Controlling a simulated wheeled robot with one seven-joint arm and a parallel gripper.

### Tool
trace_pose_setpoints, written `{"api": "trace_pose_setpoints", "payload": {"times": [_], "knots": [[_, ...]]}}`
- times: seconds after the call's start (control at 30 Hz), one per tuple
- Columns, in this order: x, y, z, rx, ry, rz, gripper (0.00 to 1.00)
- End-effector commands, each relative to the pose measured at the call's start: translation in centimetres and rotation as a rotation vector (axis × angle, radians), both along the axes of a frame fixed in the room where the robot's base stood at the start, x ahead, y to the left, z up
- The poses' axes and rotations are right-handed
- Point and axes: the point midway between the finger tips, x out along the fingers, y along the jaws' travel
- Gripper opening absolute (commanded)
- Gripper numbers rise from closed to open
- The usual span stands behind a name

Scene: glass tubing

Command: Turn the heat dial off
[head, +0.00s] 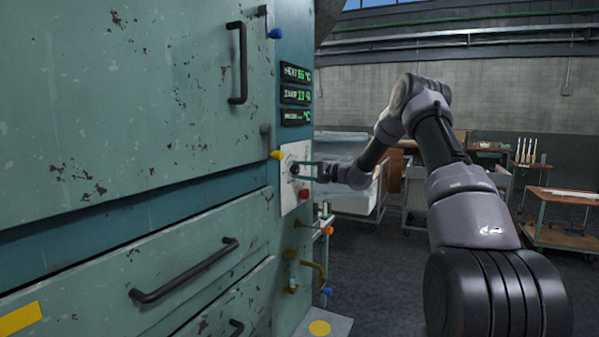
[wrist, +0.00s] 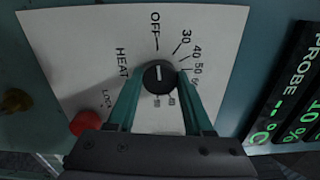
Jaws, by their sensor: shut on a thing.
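The black heat dial (wrist: 160,76) sits on a white printed plate (wrist: 60,40) with OFF, 30, 40, 50 and further marks and the word HEAT. Its white pointer line points up in the wrist view, roughly towards the OFF tick. My gripper (wrist: 160,84) is shut on the dial, one green finger at each side. In the head view the dial (head: 294,169) is on the cabinet's narrow side panel, with my gripper (head: 299,170) reaching it from the right. A red button (wrist: 85,123) sits beside the word LOCK.
Green displays (head: 296,95) are above the plate. The cabinet's drawer handle (head: 185,272) juts out at left. Carts (head: 565,215) stand behind on the right.

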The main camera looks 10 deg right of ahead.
Motion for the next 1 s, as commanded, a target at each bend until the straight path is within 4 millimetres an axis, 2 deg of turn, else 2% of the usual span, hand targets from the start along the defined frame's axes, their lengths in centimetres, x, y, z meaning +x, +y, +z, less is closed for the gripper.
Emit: {"api": "trace_pose_setpoints", "payload": {"times": [0.03,0.07,0.1,0.13,0.4,0.53,1.0], "knots": [[0.0,-0.1,-0.2,-0.005,0.002,-0.001,0.00],[0.0,-0.1,-0.2,-0.005,0.002,-0.001,0.63],[-0.1,-0.1,-0.2,-0.003,0.002,-0.001,0.78],[0.0,-0.1,-0.2,-0.003,0.002,-0.001,0.81],[0.0,-0.1,-0.1,-0.002,0.001,0.000,0.81],[-0.4,-0.7,0.0,-0.001,0.001,-0.001,0.81],[-5.4,-7.6,-0.1,-0.001,0.002,-0.003,0.81]]}}
